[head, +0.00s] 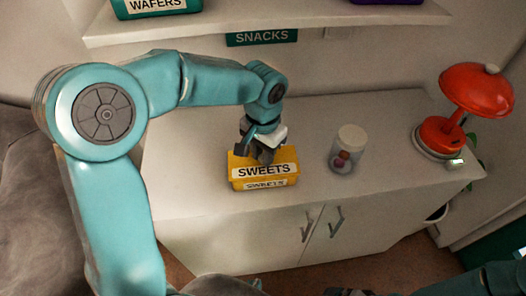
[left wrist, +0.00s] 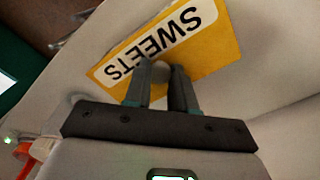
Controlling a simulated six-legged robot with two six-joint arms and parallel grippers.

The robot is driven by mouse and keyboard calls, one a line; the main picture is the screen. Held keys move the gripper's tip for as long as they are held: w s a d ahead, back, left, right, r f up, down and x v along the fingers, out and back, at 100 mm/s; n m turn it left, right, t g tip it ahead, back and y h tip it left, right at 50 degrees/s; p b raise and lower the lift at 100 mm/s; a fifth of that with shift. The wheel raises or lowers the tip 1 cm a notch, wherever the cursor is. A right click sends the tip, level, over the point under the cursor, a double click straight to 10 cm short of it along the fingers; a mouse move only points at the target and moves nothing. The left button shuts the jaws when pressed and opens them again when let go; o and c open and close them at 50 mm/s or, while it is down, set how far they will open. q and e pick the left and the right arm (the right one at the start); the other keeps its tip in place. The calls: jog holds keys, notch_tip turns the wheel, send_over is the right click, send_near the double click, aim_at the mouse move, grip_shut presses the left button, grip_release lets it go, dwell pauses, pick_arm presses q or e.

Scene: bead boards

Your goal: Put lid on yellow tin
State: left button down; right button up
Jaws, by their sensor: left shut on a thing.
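The yellow tin (head: 284,184) stands on the white cabinet, with a SWEETS label on its front. Its yellow lid (head: 235,157), with a larger SWEETS label, is at the tin's top and looks lined up with it. I cannot tell whether it rests fully on the rim. My left gripper (head: 262,155) points down over the lid. In the left wrist view, the fingers (left wrist: 163,88) are shut on a pale round knob (left wrist: 178,72) on the lid (left wrist: 205,52). My right gripper (head: 348,292) is only partly in view at the bottom edge, its jaws unclear.
A clear jar with a white lid (head: 351,137) and coloured balls stands right of the tin. A red lamp (head: 477,90) stands at the cabinet's right end. A shelf (head: 260,22) with a teal WAFERS box (head: 155,8) is above. The cabinet top (head: 200,180) left of the tin is clear.

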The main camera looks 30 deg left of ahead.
pick_arm(q)
jog(key=shift+c, duration=2.3)
grip_release()
jog(key=shift+r, duration=0.1)
jog(key=shift+r+p, duration=0.55)
notch_tip(320, 180, up, 7)
jog(key=p, duration=0.5)
jog(key=shift+f, duration=0.1)
jog(key=shift+c, duration=0.3)
grip_shut()
